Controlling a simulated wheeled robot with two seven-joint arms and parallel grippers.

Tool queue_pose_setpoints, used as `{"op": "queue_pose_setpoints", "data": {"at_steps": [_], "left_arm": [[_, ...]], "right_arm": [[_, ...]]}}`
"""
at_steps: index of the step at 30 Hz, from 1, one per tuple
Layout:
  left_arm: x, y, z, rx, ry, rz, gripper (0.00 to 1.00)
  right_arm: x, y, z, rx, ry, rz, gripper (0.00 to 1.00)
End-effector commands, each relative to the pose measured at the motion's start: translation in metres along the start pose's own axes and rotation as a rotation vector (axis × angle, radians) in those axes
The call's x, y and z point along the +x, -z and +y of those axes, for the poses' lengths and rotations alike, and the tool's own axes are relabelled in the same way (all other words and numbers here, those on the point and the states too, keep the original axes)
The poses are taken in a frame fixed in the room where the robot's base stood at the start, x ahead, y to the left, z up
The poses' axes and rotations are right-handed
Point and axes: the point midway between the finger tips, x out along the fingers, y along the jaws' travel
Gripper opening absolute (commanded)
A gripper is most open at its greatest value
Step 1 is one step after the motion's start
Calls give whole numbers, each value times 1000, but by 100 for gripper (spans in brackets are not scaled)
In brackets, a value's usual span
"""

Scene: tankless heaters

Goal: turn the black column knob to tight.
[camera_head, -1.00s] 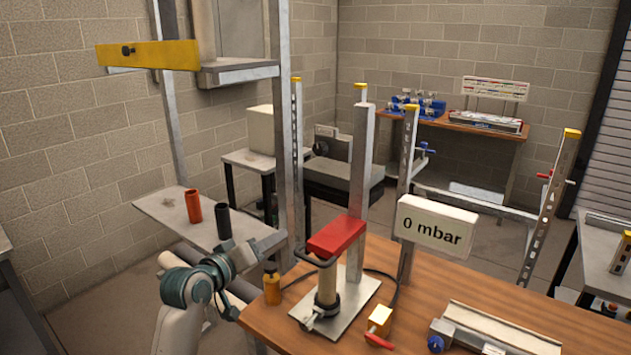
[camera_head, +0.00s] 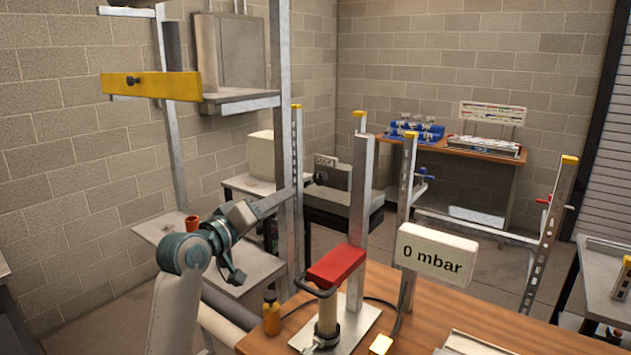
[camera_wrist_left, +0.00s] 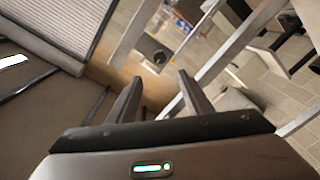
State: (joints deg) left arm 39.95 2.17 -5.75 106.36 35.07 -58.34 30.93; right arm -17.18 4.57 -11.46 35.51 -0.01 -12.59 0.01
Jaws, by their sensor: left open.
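A black knob (camera_head: 133,80) sits on the yellow beam (camera_head: 170,85) at the upper left of the head view. A dark round knob-like part (camera_head: 320,178) shows farther back by the grey machine; I cannot tell which one the task means. My left gripper (camera_head: 292,192) is in front of the shelf area and reaches right, past the tall grey post; its fingers are partly hard to make out. My right gripper is out of view.
A wooden table (camera_head: 480,300) holds a red-topped stand (camera_head: 336,265), a small orange bottle (camera_head: 271,312) and a "0 mbar" display (camera_head: 436,252). Tall grey posts (camera_head: 283,120) stand close to my left arm. An orange cup (camera_head: 192,223) stands on the grey shelf behind it.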

Motion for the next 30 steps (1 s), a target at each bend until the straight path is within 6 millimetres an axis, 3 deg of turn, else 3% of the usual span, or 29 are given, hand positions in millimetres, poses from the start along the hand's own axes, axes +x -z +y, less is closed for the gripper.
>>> {"op": "queue_pose_setpoints", "data": {"at_steps": [30], "left_arm": [[138, 1, 2, 0, 1, -3, 46]], "right_arm": [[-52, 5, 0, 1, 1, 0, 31]]}}
